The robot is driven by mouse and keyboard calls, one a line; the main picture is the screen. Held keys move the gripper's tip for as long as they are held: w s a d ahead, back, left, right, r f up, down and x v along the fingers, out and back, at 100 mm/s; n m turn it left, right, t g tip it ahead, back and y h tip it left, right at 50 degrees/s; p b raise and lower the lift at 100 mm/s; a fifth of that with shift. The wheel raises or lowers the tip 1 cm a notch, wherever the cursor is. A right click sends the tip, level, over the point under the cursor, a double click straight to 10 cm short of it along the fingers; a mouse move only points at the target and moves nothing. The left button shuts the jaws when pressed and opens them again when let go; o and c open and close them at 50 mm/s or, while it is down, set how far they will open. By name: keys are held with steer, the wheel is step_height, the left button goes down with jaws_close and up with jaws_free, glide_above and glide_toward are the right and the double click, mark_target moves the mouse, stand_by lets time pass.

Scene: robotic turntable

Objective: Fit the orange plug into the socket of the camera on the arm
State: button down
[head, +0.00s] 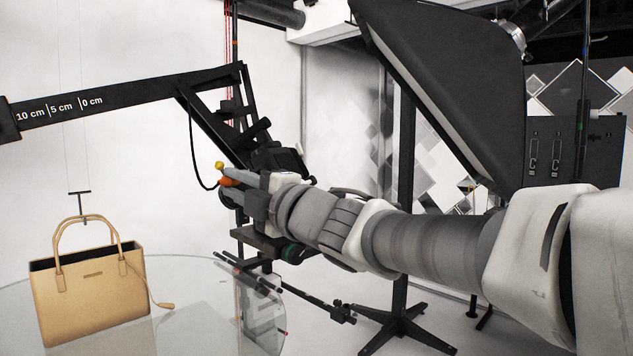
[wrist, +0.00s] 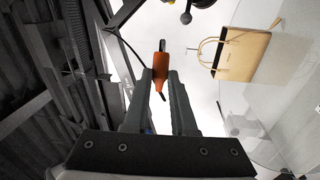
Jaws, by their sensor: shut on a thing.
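The orange plug (head: 229,182) is between the fingertips of my gripper (head: 232,190), which is shut on it. In the wrist view, the plug (wrist: 159,68) sits upright between the fingertips of my gripper (wrist: 160,78), with a dark tip above it and a dark end below. A thin black cable (head: 191,150) hangs from the black arm (head: 150,88) and loops to the plug. Dark camera gear (head: 280,158) is on the arm's lower end, partly behind my gripper. I cannot make out the socket in either view.
A tan handbag (head: 92,290) stands on the round glass turntable (head: 190,268) at left; it also shows in the wrist view (wrist: 242,54). A yellow knob (head: 219,165) is close to my fingertips. A large black softbox (head: 450,85) and its stand (head: 404,220) are at right.

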steer(key=shift+w+d+p, duration=0.3)
steer(key=shift+w, duration=0.65)
steer(key=shift+w+d+p, duration=0.25)
steer(key=shift+w, duration=0.65)
steer(key=shift+w, duration=0.2)
stand_by(0.9)
steer(key=shift+w+d, duration=0.15)
steer(key=shift+w, duration=0.2)
steer(key=shift+w+d, duration=0.3)
steer(key=shift+w, duration=0.45)
steer(key=c, duration=0.7)
jaws_free()
steer(key=shift+w, duration=0.1)
steer(key=shift+o, duration=0.2)
steer(key=b+v, duration=0.1)
steer(key=v, duration=1.6)
